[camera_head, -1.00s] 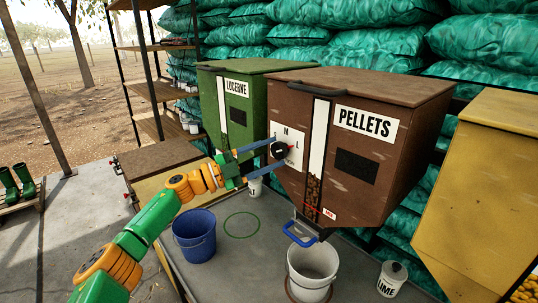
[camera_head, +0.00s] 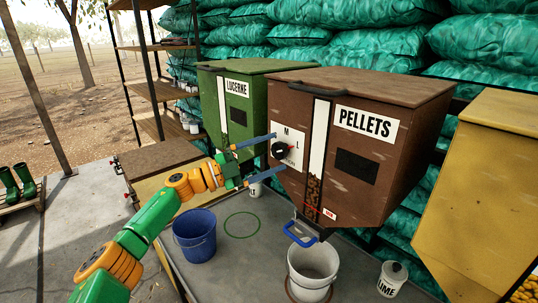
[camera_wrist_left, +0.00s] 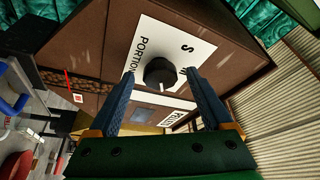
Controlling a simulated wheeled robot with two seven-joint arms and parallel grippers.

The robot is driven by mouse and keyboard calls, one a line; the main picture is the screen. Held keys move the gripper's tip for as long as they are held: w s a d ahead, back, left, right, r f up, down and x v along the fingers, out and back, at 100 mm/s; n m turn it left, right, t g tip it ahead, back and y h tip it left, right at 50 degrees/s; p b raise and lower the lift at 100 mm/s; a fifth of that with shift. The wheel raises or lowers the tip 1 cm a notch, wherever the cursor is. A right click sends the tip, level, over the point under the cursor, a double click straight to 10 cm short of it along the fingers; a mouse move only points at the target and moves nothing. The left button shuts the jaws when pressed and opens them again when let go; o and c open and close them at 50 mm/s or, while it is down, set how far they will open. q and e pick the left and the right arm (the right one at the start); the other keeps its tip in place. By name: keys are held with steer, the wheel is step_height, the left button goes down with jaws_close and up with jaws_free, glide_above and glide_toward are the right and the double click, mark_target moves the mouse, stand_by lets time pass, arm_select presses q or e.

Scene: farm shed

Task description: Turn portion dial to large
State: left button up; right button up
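The portion dial (camera_head: 279,150) is a round black knob on a white plate (camera_head: 291,158) on the front of the brown pellets bin (camera_head: 395,95). The letters M and L show on the plate in the head view; an S shows in the wrist view. My left gripper (camera_head: 280,152) has blue fingers spread open. In the left wrist view the dial (camera_wrist_left: 160,72) sits between the fingertips, with a gap on each side. I cannot tell surely which letter the dial points to. My right gripper is not in view.
A green lucerne bin (camera_head: 212,105) stands left of the pellets bin, and a yellow bin (camera_head: 480,190) stands right. A blue handle (camera_head: 300,234) sticks out below the pellets bin, above a white bucket (camera_head: 312,262). A blue bucket (camera_head: 195,236) stands below my arm.

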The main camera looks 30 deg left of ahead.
arm_select(q)
steer(key=shift+s+a+f, duration=0.25)
steer(key=r+b+v, duration=0.1)
steer(key=b+v, duration=0.2)
steer(key=v, duration=0.3)
steer(key=shift+s+f, duration=0.15)
steer(key=shift+f, duration=0.2)
steer(key=shift+a, duration=0.1)
